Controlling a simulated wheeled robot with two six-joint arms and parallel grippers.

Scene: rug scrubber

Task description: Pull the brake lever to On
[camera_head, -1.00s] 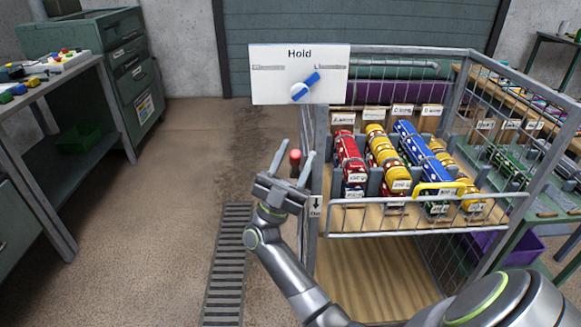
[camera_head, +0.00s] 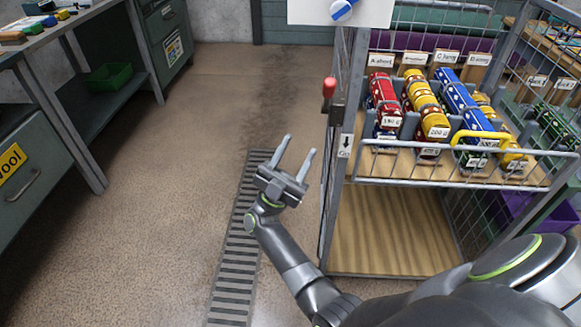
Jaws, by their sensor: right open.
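The brake lever, with a red knob (camera_head: 329,88) on a dark stem, stands upright at the left front post of the wire cart (camera_head: 345,200). A small white label with a down arrow (camera_head: 345,146) is on the post below it; its word is too small to read surely. My right gripper (camera_head: 295,150) is open and empty. In the picture it is left of and below the red knob, apart from it, above the floor. My left gripper is not in view.
The cart's shelf holds red, yellow and blue rolls (camera_head: 430,112) behind a wire front rail (camera_head: 450,178). A white sign with a blue dial (camera_head: 340,12) is cut off at the top. A workbench (camera_head: 50,110) stands at left. Floor (camera_head: 160,220) between is clear, with a drain grate (camera_head: 238,260).

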